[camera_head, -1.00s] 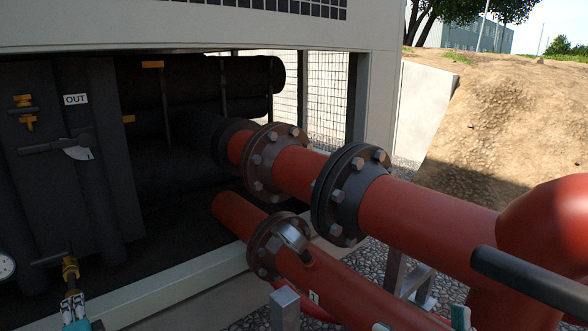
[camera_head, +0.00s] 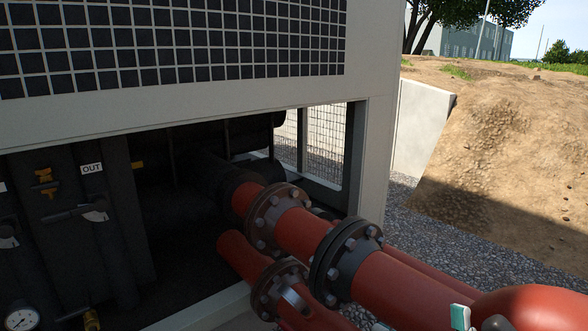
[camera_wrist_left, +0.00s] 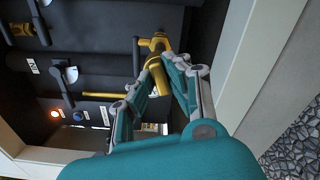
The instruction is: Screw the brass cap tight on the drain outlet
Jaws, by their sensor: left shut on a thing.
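In the left wrist view my left gripper (camera_wrist_left: 165,66) is shut on the brass cap (camera_wrist_left: 158,82), a short yellow-brass cylinder between its fingers. The cap is in line with the brass drain outlet (camera_wrist_left: 157,45), which has a black lever beside it. I cannot tell how far the cap is threaded on. In the head view only a bit of the brass drain valve (camera_head: 91,319) shows at the bottom left edge, and my left gripper is out of the picture. Teal and white parts of my right gripper (camera_head: 478,319) show at the bottom right; its fingers are mostly cut off.
Red flanged pipes (camera_head: 300,232) run from the dark chiller bay to the lower right. The grey casing (camera_head: 200,97) with its grille hangs above the bay. A pressure gauge (camera_head: 22,319) is at the lower left. Gravel (camera_head: 425,235) lies to the right.

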